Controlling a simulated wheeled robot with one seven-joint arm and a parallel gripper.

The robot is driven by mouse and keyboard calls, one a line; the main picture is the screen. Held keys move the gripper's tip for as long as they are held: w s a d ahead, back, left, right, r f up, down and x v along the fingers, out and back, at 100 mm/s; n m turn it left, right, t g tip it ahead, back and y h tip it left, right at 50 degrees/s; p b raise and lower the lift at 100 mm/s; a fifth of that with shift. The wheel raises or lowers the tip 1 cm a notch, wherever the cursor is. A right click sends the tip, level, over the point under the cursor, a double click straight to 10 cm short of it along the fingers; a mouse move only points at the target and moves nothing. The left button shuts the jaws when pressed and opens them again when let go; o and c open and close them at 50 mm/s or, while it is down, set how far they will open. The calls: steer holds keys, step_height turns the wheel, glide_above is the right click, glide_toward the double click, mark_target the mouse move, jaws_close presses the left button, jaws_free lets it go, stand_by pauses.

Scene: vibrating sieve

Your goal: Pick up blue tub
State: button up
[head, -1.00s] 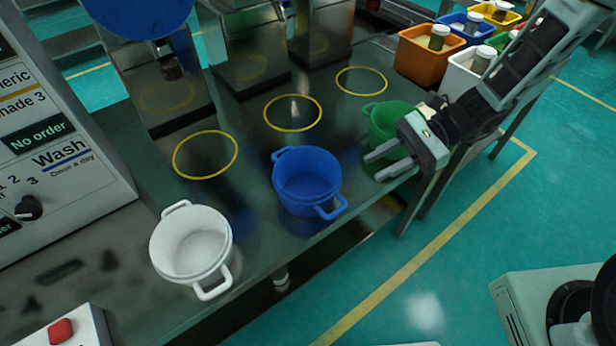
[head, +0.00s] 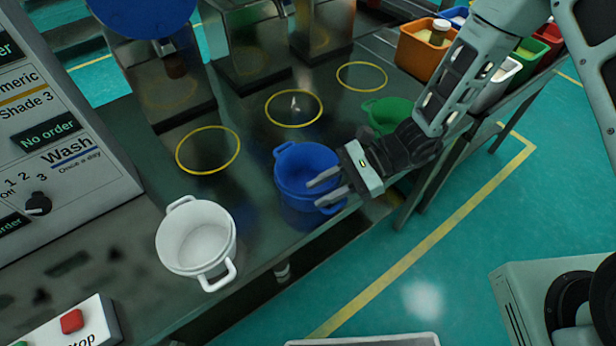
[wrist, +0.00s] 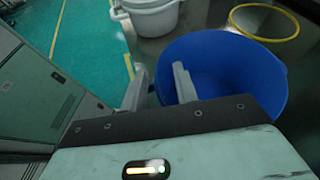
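The blue tub (head: 298,172) stands upright on the dark metal table, near its front edge, between the white tub and the green tub. It has a loop handle at the back left; its front handle is partly hidden by my fingers. My gripper (head: 322,191) is at the tub's front right rim, with its two fingers apart. In the wrist view the blue tub (wrist: 225,75) is ahead, and my gripper (wrist: 158,88) has one finger overlapping the tub's left rim and the other outside it. I see no grip on it; contact is unclear.
The white tub (head: 188,239) stands to the left, the green tub (head: 384,112) to the right behind my arm. Yellow rings (head: 208,151) mark the table behind. A control panel (head: 60,140) and a red button (head: 72,321) are at left. An orange bin (head: 422,52) is at back right.

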jaws_close()
stand_by(0.3)
